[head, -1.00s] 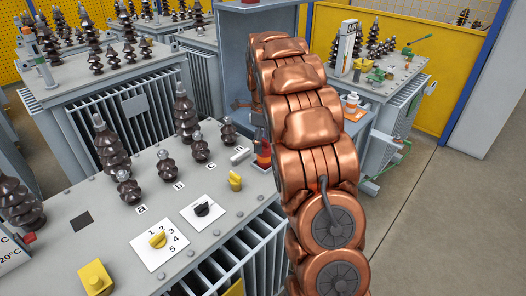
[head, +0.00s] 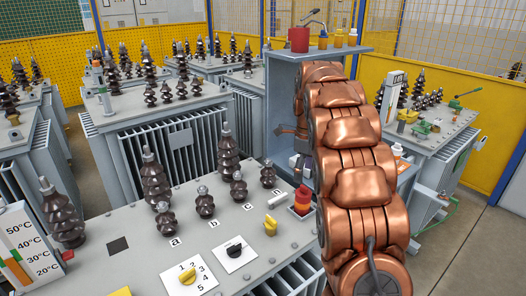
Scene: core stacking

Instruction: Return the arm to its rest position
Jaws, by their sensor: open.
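My copper-coloured segmented arm (head: 356,172) rises from the bottom right of the head view, up and slightly left, in front of a grey open-fronted cabinet (head: 285,85). Its upper segment overlaps the cabinet's interior.
The near grey transformer (head: 140,262) carries dark insulators and yellow and black knobs. A red container (head: 298,39) and small bottles stand on the cabinet top. A transformer bench (head: 432,140) stands right of the arm. Clear floor (head: 470,245) shows at lower right.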

